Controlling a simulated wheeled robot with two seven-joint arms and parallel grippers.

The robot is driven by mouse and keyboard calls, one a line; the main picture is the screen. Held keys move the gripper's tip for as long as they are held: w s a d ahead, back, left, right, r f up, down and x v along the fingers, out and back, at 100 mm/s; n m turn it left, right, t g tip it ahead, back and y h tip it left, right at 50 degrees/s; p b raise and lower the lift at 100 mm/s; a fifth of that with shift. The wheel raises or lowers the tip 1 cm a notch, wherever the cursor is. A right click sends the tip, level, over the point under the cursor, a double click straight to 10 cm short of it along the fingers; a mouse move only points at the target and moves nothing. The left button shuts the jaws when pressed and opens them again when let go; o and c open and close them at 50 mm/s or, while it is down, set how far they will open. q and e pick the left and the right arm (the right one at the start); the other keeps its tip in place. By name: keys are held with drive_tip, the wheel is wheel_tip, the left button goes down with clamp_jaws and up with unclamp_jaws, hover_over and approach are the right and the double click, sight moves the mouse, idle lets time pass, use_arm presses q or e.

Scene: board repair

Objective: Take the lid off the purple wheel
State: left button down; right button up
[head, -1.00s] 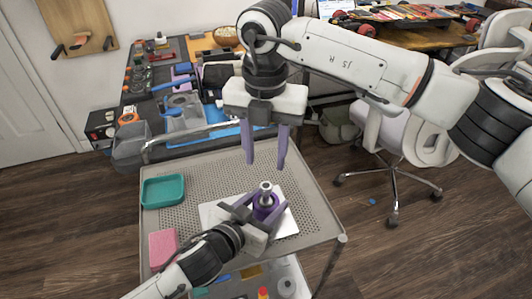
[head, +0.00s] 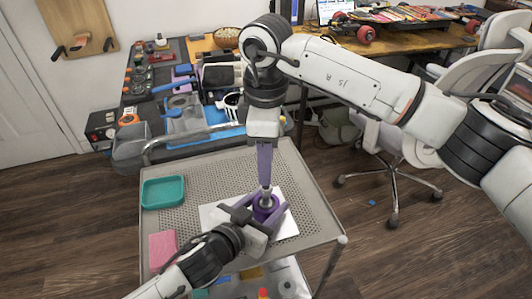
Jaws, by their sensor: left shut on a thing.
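The purple wheel (head: 267,212) stands upright on a white sheet (head: 287,228) on the perforated cart top. A grey metal lid (head: 267,197) sits on its top. My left gripper (head: 258,207) is shut around the wheel from the front left. My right gripper (head: 265,184) points straight down from above, its fingertips at the lid's top. Its fingers line up one behind the other in this view, so the gap between them is hidden. I cannot tell whether they touch the lid.
A teal tray (head: 164,192) and a pink block (head: 162,248) lie on the left of the cart top (head: 215,165). A cluttered workbench stands behind. A white office chair (head: 385,150) stands to the right.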

sight(266, 188)
drive_tip(key=shift+f, duration=3.15)
